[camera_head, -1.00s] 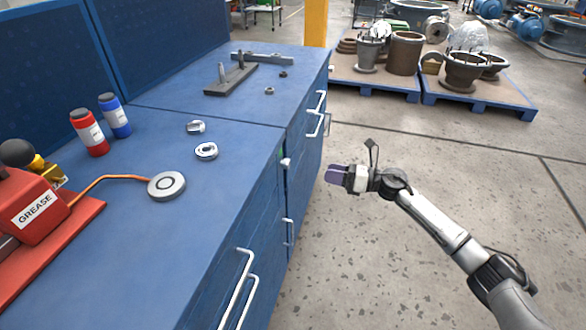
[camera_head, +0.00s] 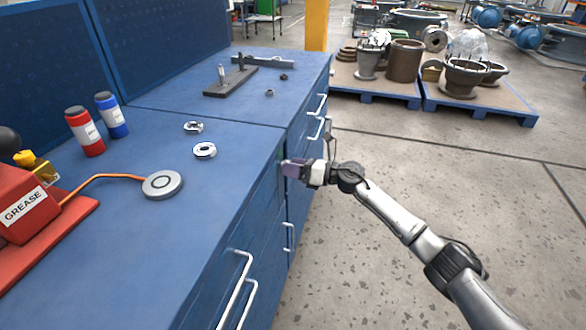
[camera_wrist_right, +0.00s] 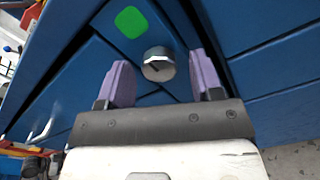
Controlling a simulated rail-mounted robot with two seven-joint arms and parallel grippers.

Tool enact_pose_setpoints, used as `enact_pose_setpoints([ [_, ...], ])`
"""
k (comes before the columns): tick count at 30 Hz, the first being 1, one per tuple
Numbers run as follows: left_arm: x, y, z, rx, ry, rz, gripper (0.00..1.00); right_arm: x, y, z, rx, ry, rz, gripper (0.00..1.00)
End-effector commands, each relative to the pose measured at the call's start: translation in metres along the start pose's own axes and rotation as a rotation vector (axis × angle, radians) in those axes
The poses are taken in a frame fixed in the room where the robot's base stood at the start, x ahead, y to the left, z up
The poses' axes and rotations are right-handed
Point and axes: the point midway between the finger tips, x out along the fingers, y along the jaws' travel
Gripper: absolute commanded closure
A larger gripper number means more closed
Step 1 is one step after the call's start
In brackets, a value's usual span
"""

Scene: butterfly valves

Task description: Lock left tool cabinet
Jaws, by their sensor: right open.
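The left tool cabinet (camera_head: 120,245) is the nearer blue cabinet in the head view, with white bar handles on its front. My right gripper (camera_head: 290,168) is at the upper front of the cabinet and hides the knob in the head view. In the wrist view, its purple fingers (camera_wrist_right: 161,68) are open, one on each side of the knob, with gaps showing. My left gripper is out of view.
On the top are a grease unit (camera_head: 28,205) with an orange hose to a round disc (camera_head: 162,185), two bottles and metal rings. A white handle (camera_head: 235,288) sticks out below the gripper. Floor to the right is clear up to the loaded pallets (camera_head: 480,105).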

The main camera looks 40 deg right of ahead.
Motion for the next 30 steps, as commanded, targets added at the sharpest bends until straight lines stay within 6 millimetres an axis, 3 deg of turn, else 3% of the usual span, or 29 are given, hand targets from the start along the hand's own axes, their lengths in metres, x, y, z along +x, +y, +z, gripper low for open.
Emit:
enact_pose_setpoints([
  [7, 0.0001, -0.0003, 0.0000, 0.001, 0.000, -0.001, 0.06, 0.0005, 0.0001, 0.0002, 0.000, 0.000, 0.000, 0.40],
  [23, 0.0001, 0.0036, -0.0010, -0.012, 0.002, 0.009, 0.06, 0.0003, 0.0002, 0.0003, 0.000, -0.001, 0.001, 0.90],
  [30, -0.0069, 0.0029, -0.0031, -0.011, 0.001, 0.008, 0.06, 0.0002, 0.0011, 0.0024, 0.031, -0.001, 0.000, 0.90],
])
